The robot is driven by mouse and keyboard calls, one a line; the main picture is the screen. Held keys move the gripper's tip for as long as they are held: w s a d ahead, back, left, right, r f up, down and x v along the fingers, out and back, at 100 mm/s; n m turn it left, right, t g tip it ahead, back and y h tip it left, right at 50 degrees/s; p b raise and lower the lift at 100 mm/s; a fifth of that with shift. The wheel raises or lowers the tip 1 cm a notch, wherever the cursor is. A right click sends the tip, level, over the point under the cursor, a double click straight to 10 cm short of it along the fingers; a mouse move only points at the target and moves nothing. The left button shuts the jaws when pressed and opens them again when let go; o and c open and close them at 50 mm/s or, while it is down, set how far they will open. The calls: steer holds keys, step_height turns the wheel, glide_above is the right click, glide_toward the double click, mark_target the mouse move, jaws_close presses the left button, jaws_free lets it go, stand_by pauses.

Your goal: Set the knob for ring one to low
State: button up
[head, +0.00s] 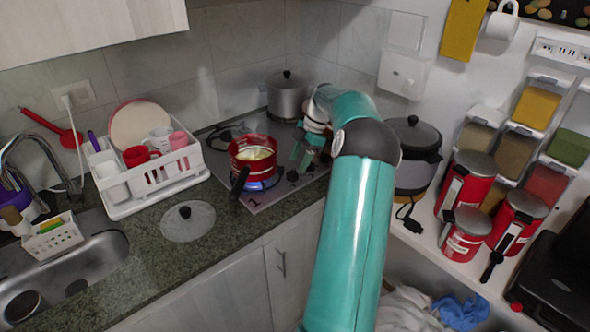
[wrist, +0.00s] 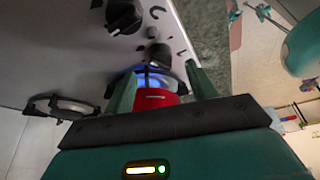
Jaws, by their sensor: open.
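The cooktop (head: 267,196) is a grey panel set in the counter, with dark knobs along its right side. My gripper (head: 303,160) is above that side, pointing down, with its green fingers apart. In the wrist view, my gripper (wrist: 161,72) is open and a black knob (wrist: 158,54) shows between and just beyond the fingertips; contact cannot be told. A second black knob (wrist: 123,16) is at the upper left. The red pot (head: 254,160) sits over a lit blue flame (head: 262,184). Which knob serves ring one cannot be read.
A grey lidded pot (head: 287,98) stands at the back of the cooktop. The red pot's black handle (head: 239,181) sticks out toward the front. A glass lid (head: 188,222) lies on the counter, near a white dish rack (head: 145,185). A rice cooker (head: 415,150) is right of my arm.

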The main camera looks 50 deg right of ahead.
mark_target(294, 171)
steer(key=shift+x, duration=2.1)
steer(key=c, duration=1)
